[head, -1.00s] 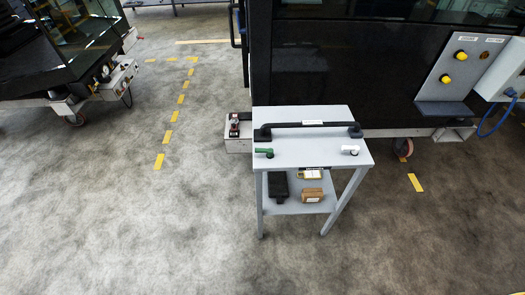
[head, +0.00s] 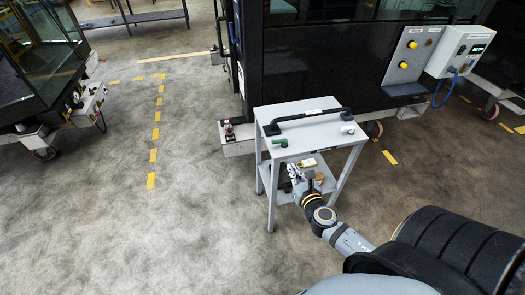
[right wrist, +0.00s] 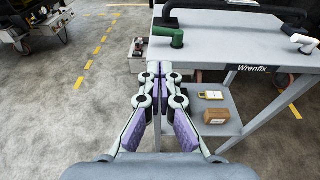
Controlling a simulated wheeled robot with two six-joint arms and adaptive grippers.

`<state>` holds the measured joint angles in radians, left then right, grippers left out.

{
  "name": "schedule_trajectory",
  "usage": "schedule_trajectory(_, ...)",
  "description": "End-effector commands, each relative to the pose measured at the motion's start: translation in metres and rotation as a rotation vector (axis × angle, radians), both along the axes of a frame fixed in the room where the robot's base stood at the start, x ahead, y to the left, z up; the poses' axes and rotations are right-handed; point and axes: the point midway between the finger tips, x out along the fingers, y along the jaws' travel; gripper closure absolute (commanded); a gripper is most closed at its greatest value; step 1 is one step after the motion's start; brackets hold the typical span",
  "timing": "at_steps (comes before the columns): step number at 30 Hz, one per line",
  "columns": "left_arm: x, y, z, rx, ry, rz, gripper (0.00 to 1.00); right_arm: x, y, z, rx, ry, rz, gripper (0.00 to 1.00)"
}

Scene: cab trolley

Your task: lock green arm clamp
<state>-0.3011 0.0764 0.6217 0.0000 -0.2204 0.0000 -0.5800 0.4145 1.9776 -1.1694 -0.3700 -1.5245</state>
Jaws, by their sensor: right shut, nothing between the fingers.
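The green arm clamp (head: 280,142) is a small lever at the front left corner of the grey trolley's top (head: 318,146). My right gripper (head: 295,172) is in front of the trolley, below the level of the top in the head view. In the right wrist view my right gripper (right wrist: 160,75) is shut and empty, its tips pointing toward the trolley corner just below the clamp and apart from it. My left gripper is not in view.
A black handle bar (head: 307,117) crosses the top, with a white clamp (head: 347,130) at the right. The lower shelf holds a yellow-edged item (right wrist: 212,95) and a brown box (right wrist: 217,117). A dark cabinet (head: 300,75) stands behind.

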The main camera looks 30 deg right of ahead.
Motion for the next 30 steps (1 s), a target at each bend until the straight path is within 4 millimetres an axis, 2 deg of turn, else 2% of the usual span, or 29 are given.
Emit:
schedule_trajectory(3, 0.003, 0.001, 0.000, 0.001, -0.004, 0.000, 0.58, 0.001, 0.002, 0.006, -0.026, -0.008, 0.010, 1.00)
schedule_trajectory(11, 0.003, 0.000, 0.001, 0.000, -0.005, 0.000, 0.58, 0.002, 0.002, 0.006, -0.023, -0.007, 0.008, 1.00)
schedule_trajectory(14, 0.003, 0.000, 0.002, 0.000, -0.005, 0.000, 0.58, 0.007, 0.000, 0.006, -0.023, -0.009, 0.007, 1.00)
schedule_trajectory(17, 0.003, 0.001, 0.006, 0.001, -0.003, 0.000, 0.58, 0.021, -0.003, 0.004, -0.022, -0.011, 0.006, 1.00)
schedule_trajectory(30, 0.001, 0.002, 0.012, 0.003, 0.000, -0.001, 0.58, 0.109, -0.021, -0.015, -0.020, -0.009, 0.007, 1.00)
